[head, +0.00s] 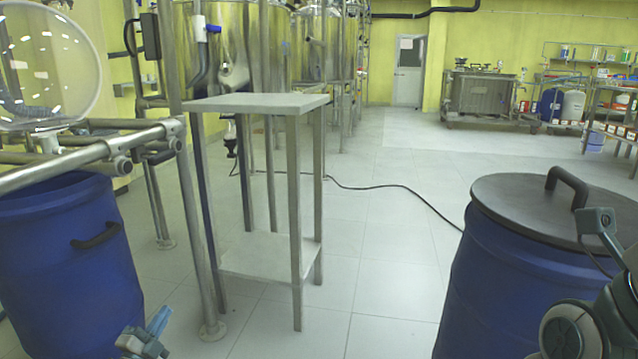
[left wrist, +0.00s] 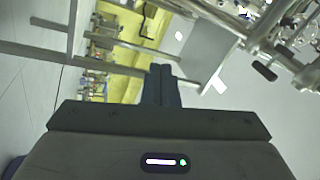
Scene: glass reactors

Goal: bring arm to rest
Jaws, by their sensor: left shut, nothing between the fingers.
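My left gripper (head: 158,322) shows at the bottom of the head view, low in front of the blue drum on the left. Its blue-grey fingers also show in the left wrist view (left wrist: 161,85), pressed together with nothing between them. Part of my right arm (head: 585,310) shows at the lower right edge of the head view, in front of the lidded drum. The fingers of my right gripper cannot be seen.
A steel table (head: 258,102) with a lower shelf stands ahead. A blue open drum (head: 70,260) stands left under metal pipes (head: 90,160); a glass vessel (head: 50,60) is above. A blue drum with a black lid (head: 530,205) stands right. A cable (head: 400,187) crosses the clear floor.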

